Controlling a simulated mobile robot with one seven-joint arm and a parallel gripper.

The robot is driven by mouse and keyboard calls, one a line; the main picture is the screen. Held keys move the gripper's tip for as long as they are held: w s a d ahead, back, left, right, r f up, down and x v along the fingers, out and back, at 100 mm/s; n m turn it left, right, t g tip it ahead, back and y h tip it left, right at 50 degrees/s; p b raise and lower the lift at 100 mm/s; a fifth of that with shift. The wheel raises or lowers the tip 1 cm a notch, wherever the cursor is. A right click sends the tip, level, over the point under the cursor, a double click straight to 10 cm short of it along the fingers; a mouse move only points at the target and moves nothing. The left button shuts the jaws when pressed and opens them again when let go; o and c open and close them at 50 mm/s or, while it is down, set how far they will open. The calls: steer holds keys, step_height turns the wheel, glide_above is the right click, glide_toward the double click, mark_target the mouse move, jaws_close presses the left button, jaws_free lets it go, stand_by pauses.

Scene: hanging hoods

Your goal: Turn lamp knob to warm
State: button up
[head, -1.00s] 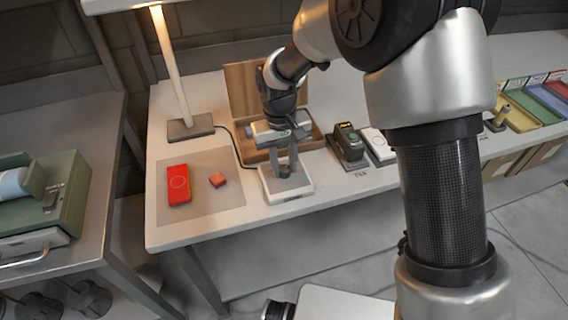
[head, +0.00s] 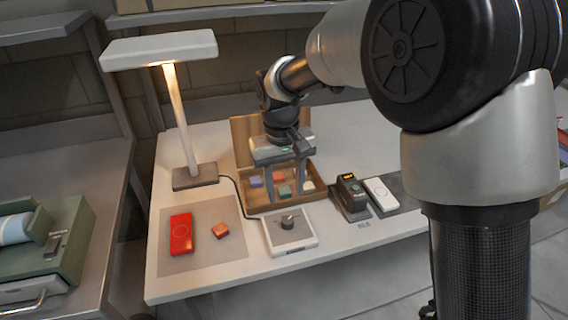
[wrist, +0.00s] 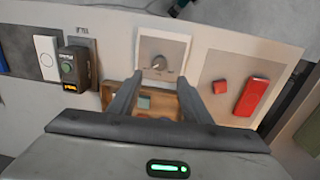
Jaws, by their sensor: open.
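The lamp's control is a white square plate (head: 272,246) with a dark round knob (head: 287,222), on the table's front part. In the wrist view the knob (wrist: 158,63) sits on the plate (wrist: 178,50) beyond my fingertips; its markings are too small to read. The desk lamp (head: 160,48) stands at the back left, its tube giving a warm yellowish glow. My gripper (head: 286,184) is open and empty, above and behind the knob and apart from it. My gripper (wrist: 160,82) shows nothing between its fingertips in the wrist view.
A wooden box (head: 322,190) with several coloured blocks lies behind the plate. A red case (head: 181,234) and a small red block (head: 220,230) lie on a grey mat to the left. A dark device (head: 350,196) and a white one (head: 381,194) stand to the right.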

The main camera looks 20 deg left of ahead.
step_height(320, 180, up, 7)
steer(key=shift+s+a+p, duration=0.15)
steer(key=shift+a+p, duration=0.05)
steer(key=shift+p, duration=0.1)
